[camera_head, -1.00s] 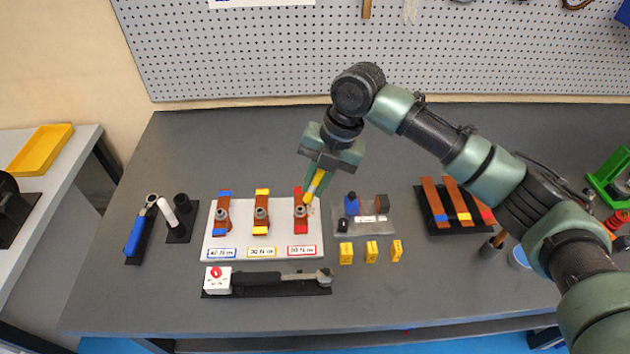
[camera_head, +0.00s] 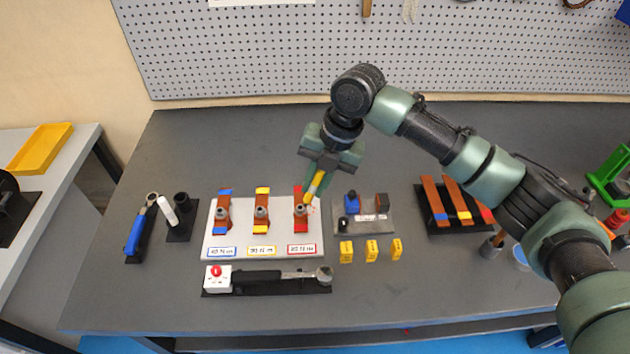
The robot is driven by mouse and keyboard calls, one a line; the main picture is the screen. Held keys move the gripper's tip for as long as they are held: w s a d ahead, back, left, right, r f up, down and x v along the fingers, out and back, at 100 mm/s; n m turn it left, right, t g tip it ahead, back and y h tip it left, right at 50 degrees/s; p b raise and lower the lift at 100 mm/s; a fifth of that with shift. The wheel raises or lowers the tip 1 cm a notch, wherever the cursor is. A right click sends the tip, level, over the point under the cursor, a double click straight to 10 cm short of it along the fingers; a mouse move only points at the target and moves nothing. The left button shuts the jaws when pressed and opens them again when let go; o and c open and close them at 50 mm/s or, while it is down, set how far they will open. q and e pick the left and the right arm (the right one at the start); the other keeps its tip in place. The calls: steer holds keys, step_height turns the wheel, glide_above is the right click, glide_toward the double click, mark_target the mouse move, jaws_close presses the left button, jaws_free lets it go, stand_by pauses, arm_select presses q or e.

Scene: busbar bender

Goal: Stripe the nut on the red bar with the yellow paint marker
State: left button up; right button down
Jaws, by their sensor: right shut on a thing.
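The bar with red tape (camera_head: 301,222) stands at the right of three bars on a white board (camera_head: 282,246). Its nut (camera_head: 300,211) sits on top of it. My right gripper (camera_head: 313,190) is shut on the yellow paint marker (camera_head: 315,184), which is tilted with its lower end just right of the nut. Whether the tip touches the nut is too small to tell. A stripe on the nut cannot be made out. My left gripper is not in view.
Bars with blue tape (camera_head: 222,220) and yellow tape (camera_head: 261,218) stand left on the same board. A torque wrench (camera_head: 285,278) lies in front. A grey tray (camera_head: 364,222) and several yellow blocks (camera_head: 371,250) are to the right. The back of the table is clear.

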steer(key=shift+a+p, duration=0.85)
steer(key=shift+p, duration=1.15)
stand_by(3.1)
steer(key=shift+r, duration=0.15)
steer(key=shift+r+p, duration=2.9)
